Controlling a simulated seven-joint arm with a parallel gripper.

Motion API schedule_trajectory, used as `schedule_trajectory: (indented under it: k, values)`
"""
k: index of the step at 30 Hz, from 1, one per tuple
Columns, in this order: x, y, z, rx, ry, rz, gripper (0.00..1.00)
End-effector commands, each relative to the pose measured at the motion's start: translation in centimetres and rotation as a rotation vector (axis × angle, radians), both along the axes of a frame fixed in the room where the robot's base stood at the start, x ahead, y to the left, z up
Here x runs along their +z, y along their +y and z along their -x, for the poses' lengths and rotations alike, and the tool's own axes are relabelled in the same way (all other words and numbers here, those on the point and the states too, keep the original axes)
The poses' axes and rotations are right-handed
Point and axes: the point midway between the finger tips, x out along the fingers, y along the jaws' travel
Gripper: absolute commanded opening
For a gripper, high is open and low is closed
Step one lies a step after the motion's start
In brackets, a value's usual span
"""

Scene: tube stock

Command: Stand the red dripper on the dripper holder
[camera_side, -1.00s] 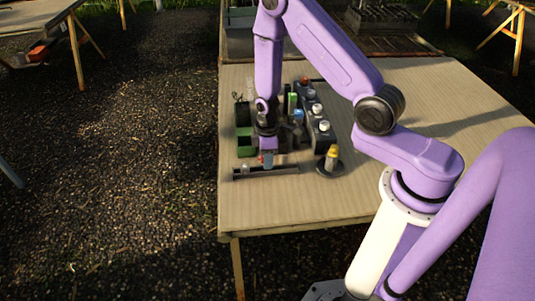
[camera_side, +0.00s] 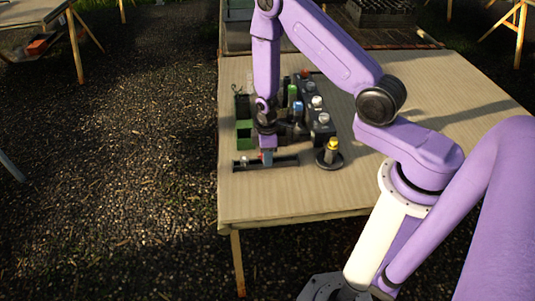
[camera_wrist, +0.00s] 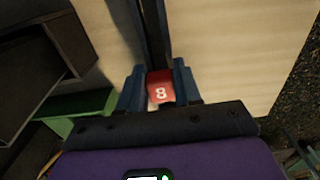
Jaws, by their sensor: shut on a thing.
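My gripper (camera_wrist: 159,86) is shut on the red dripper (camera_wrist: 160,90), which carries a white 8, in the wrist view. Its blue fingers press on both sides of the dripper. A long dark rail, which looks like the dripper holder (camera_side: 284,161), lies near the front left of the table; it also shows in the wrist view (camera_wrist: 152,30) as a dark bar running away behind the dripper. In the side view my gripper (camera_side: 267,157) is low at the middle of this rail. The dripper's lower end is hidden, so I cannot tell whether it touches the rail.
A green bin (camera_side: 243,134) stands behind the rail at the left. Several capped bottles stand in a dark rack (camera_side: 322,133) behind my gripper. A yellow-topped item (camera_side: 332,146) stands on a round dark base to the right. The table's right side is clear.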

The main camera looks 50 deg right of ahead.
Motion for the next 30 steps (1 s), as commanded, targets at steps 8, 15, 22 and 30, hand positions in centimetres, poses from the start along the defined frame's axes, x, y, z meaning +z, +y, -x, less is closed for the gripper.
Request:
schedule_trajectory:
  k: [8, 15, 22, 30]
  values:
    - [-0.9, 0.1, 0.0, 0.0, -0.004, 0.001, 0.05]
    - [-0.9, 0.1, 0.1, 0.0, -0.002, 0.001, 0.63]
    - [-0.7, 0.1, 0.1, 0.0, 0.0, 0.0, 0.63]
    - [1.5, 0.0, 0.1, -0.001, -0.004, -0.001, 0.63]
